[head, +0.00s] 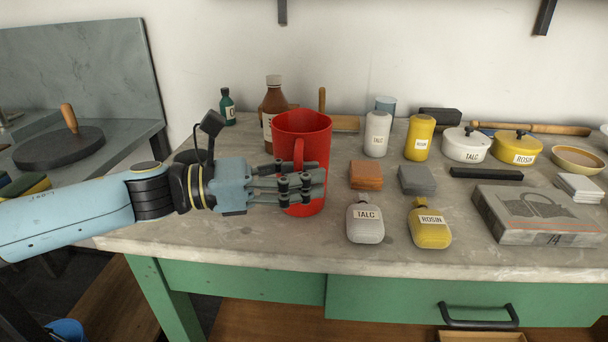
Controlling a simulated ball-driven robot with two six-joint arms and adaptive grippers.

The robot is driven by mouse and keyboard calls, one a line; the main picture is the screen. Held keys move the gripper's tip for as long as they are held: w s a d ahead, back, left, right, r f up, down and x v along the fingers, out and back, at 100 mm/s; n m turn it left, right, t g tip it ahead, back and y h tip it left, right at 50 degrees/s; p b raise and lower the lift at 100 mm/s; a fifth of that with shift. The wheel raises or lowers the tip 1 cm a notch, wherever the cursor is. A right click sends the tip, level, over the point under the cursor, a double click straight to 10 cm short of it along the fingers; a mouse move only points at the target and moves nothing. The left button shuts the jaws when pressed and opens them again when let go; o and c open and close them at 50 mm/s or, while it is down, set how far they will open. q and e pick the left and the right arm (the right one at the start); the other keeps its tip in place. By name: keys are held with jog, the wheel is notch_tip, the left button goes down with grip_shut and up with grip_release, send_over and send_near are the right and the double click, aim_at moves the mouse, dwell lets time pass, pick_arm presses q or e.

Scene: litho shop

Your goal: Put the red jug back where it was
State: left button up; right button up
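The red jug (314,150) stands upright near the left middle of the worktop, its handle (299,154) turned towards me. Its base looks to be at the worktop; whether it touches is hard to tell. My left gripper (305,187) reaches in from the left across the jug's lower front. Its dark fingers are close together at the lower part of the handle and look shut on it. They hide that part of the handle and some of the jug's wall. My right gripper is not in view.
A brown bottle (273,105) and a green bottle (227,106) stand behind the jug. To the right are a grey talc flask (365,222), a yellow rosin flask (430,226), an orange block stack (366,174) and a grey one (417,180). The front left worktop is clear.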

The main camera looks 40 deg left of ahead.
pick_arm(q)
jog(key=p+v, duration=0.4)
jog(key=v, duration=0.6)
jog(key=shift+s+a+r+p, duration=0.2)
jog(key=shift+a+p, duration=0.1)
jog(key=shift+a, duration=0.1)
dwell(0.3)
